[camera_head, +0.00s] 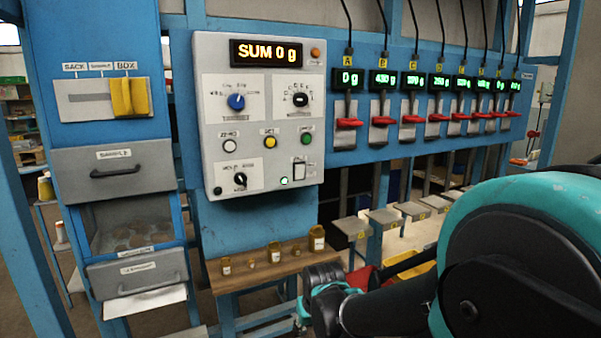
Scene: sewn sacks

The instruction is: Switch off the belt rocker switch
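A grey control panel (263,110) hangs on the blue frame, left of centre. A small white rocker switch (299,170) sits low on its right side, under the green button; its label is too small to read, and I cannot tell which way it is tipped. A small pale light (284,181) glows at its lower left. My arm comes in from the right, and its far end with my gripper (325,288) is low in the picture, below the panel and apart from it. The fingers cannot be made out.
The panel also carries a display (266,52) reading SUM 0 g, a blue knob (236,101) and several other controls. Red levers (350,122) line the right. A wooden shelf (235,282) with small amber jars stands below. Drawers (113,170) are at left.

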